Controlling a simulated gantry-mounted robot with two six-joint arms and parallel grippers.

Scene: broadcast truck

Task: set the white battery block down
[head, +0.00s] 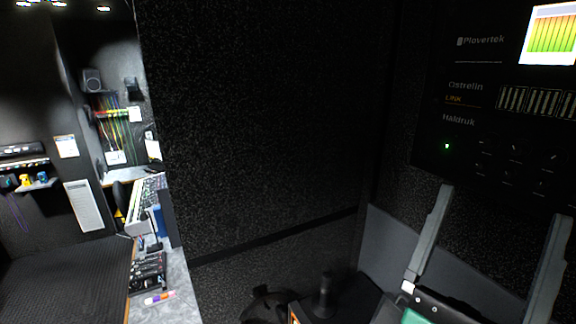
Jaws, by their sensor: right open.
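My right gripper (508,203) is at the lower right, close to the camera. Its two long grey fingers stand wide apart and point up the picture toward the dark equipment panel. I see nothing held between them. I cannot make out the white battery block in this view. A small white spot and a green patch show near the base of the left finger, too cut off to identify. My left gripper is not in view.
A dark equipment panel (470,150) with a lit meter screen (550,36) stands at the right. A black speckled wall (260,120) fills the middle. At the left, a grey desk (178,290) carries a keyboard-like console (147,200) and a marker (160,297). Dark shapes at bottom centre are unclear.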

